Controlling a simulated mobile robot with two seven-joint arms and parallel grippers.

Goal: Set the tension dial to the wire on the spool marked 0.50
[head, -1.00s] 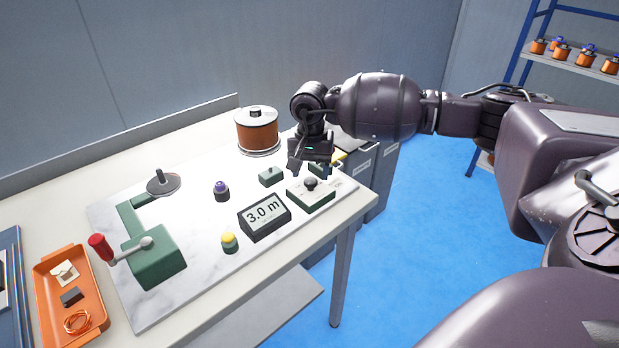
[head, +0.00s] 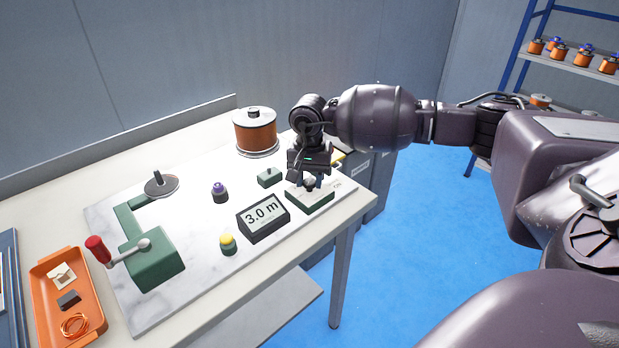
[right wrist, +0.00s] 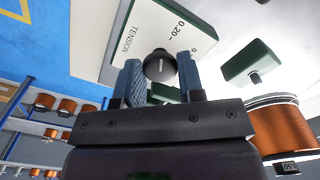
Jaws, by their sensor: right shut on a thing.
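The tension dial is a dark round knob (right wrist: 160,66) on a green box with a white top plate (head: 309,203) at the bench's right end. The plate reads TENSION and 0.20 in the right wrist view; other marks are hidden. My right gripper (head: 308,181) points down over the box, its blue fingers on either side of the knob, shut on it. Where the knob points cannot be made out. The copper wire spool (head: 255,132) stands behind the dial; in the right wrist view the spool (right wrist: 272,122) has a small label apparently reading 0.50. My left gripper is not in view.
A display (head: 263,217) reading 3.0 m, a yellow button (head: 228,243) and a small green box (head: 270,178) stand close to the dial. The green winder with red crank (head: 150,260) and an orange tray (head: 38,290) are left. Shelves hold more spools.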

